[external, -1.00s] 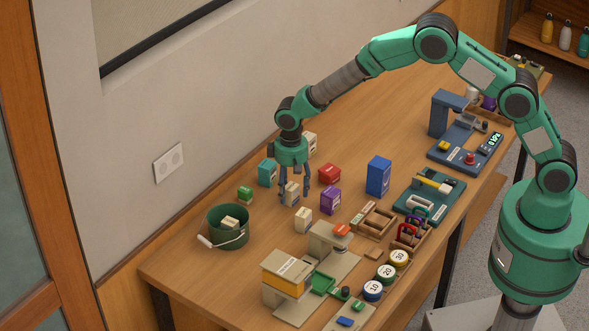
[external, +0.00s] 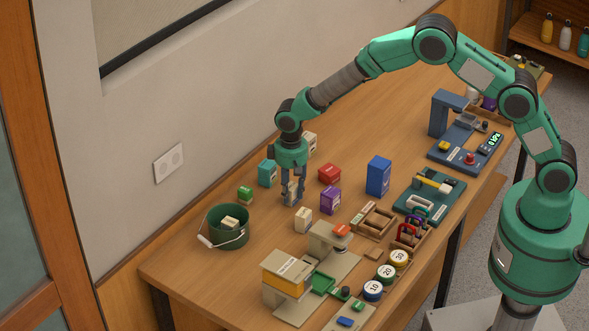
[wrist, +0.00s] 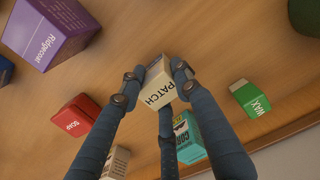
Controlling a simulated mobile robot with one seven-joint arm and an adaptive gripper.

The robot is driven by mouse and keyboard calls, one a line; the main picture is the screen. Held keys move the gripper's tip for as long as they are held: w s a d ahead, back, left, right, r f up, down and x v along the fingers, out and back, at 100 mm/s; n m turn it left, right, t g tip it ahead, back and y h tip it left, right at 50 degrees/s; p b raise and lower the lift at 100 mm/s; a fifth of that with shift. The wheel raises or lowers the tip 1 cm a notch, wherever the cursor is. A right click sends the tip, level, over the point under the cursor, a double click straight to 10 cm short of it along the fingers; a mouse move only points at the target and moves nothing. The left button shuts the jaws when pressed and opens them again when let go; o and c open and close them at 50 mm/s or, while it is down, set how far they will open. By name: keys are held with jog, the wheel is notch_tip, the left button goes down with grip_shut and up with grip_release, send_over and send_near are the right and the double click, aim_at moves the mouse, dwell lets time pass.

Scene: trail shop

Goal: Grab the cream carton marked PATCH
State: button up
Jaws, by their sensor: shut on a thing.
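The cream carton marked PATCH (wrist: 157,82) is between the fingers of my gripper (wrist: 157,78) in the wrist view, with its lettering readable. My gripper's fingers are shut on it from the sides. In the external view my gripper (external: 292,192) points down at the table, and the cream carton (external: 291,187) is partly hidden behind the fingers. I cannot tell whether the carton touches the table.
Near it stand a teal carton (external: 267,173), a red box (external: 329,174), a purple carton (external: 330,200) and another cream carton (external: 303,220). A green WAX box (external: 245,195) and a green bucket (external: 228,228) are to the left. A blue box (external: 378,176) stands right.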

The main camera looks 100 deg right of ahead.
aim_at(291, 186)
jog(key=shift+r, duration=0.15)
notch_tip(291, 186, up, 10)
jog(key=shift+f+p, duration=0.15)
jog(key=shift+p, duration=0.55)
dwell(0.5)
